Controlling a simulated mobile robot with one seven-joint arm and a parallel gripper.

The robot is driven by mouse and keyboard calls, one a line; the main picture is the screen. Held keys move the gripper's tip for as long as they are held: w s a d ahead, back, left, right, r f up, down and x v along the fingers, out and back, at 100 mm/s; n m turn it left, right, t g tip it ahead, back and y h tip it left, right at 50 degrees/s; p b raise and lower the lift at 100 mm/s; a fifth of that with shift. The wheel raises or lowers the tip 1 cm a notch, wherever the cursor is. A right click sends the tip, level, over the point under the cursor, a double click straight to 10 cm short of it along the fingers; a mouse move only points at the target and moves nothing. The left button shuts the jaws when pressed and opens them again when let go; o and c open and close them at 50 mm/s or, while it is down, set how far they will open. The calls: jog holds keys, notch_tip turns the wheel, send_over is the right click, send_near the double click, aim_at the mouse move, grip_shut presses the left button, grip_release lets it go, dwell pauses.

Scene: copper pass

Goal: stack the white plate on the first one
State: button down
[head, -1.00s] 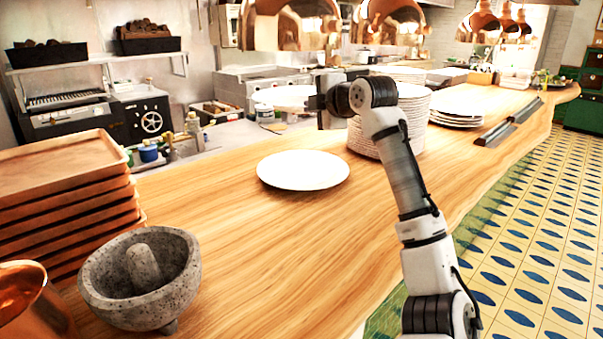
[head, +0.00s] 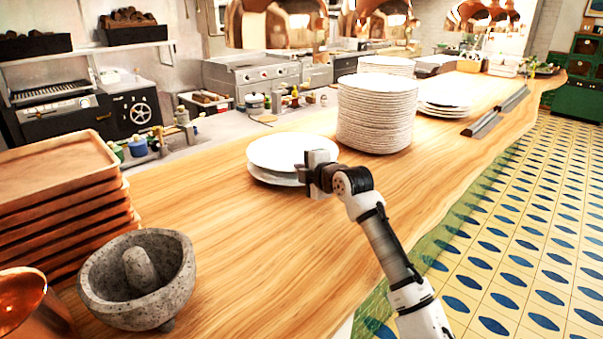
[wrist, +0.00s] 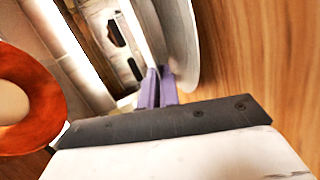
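The first white plate (head: 262,178) lies flat on the wooden counter, mostly covered in the head view. A second white plate (head: 285,150) is held nearly level just over it, slightly offset. My gripper (head: 308,170) is shut on the right rim of this upper plate. In the wrist view, the purple fingers (wrist: 156,88) pinch the rim of the upper plate (wrist: 146,30), and the lower plate (wrist: 185,45) shows beside it against the wood. I cannot tell whether the two plates touch.
A tall stack of white plates (head: 376,118) stands right behind, with a lower stack (head: 446,100) further right. A stone mortar (head: 140,285) and stacked brown trays (head: 60,195) stand at the left. The wooden counter (head: 240,240) is clear in front. Copper lamps (head: 275,25) hang above.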

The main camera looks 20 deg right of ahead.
jog(key=shift+f, duration=0.8)
jog(key=shift+f+b, duration=0.2)
jog(key=shift+b, duration=0.1)
jog(key=c, duration=2)
grip_release()
jog(key=shift+o, duration=0.4)
